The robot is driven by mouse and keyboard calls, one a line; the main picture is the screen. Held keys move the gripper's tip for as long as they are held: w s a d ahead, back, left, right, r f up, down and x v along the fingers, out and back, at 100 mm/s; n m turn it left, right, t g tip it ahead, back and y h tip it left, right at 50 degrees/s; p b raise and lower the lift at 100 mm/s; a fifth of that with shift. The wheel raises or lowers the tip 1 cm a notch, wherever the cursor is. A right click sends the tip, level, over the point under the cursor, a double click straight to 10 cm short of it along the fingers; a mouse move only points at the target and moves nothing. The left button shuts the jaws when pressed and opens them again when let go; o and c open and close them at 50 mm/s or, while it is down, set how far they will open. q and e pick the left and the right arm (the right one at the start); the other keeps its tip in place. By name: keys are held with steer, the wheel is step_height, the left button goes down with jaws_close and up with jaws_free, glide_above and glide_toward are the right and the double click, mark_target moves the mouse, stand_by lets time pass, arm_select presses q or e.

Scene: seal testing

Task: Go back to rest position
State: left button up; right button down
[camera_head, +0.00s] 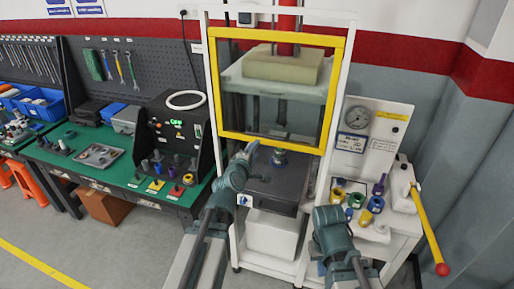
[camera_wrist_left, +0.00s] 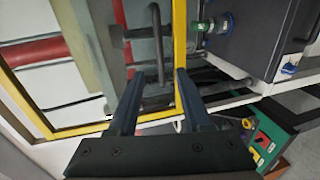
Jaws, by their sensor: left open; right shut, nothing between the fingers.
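My left gripper (camera_head: 250,149) is at the lower left of the yellow-framed clear guard (camera_head: 216,92) on the press. In the left wrist view its two dark fingers (camera_wrist_left: 157,82) are apart, with nothing held between them. A grey bar handle (camera_wrist_left: 158,45) lies ahead of the fingertips; I cannot tell whether they touch it. My right gripper (camera_head: 328,211) is low in front of the press's right side. It is shut and empty, though its fingertips are hard to make out behind the wrist.
A dark press base (camera_head: 277,187) holds a small round fitting (camera_head: 279,158). Right of it, a side bench (camera_head: 398,240) carries several coloured parts and a yellow lever (camera_head: 428,232). A green-topped workbench (camera_head: 65,165) stands left. The floor (camera_head: 125,262) at front left is clear.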

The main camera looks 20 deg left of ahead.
arm_select(q)
steer(key=s+d+f+m+g+h+b, duration=0.2)
steer(key=s+d+f+m+g+b, duration=0.3)
steer(key=d+f, duration=0.45)
steer(key=s+d+f+m+g+h+b, duration=0.1)
steer(key=s+d+f+m+g+b, duration=0.3)
steer(key=s+d+f+m, duration=0.55)
steer(key=s+a+f+m+g+y+b, duration=0.1)
steer(key=s+f+m+g+y+b, duration=0.1)
steer(key=s+f, duration=0.3)
steer(key=s+a+f+m+g+y+b, duration=0.2)
steer(key=s+f+m+g+y+b, duration=0.1)
steer(key=s+f+m+g, duration=0.2)
step_height(320, 180, down, 3)
steer(key=shift+s+a+r, duration=0.1)
steer(key=shift+s+a, duration=0.2)
steer(key=shift+s, duration=0.45)
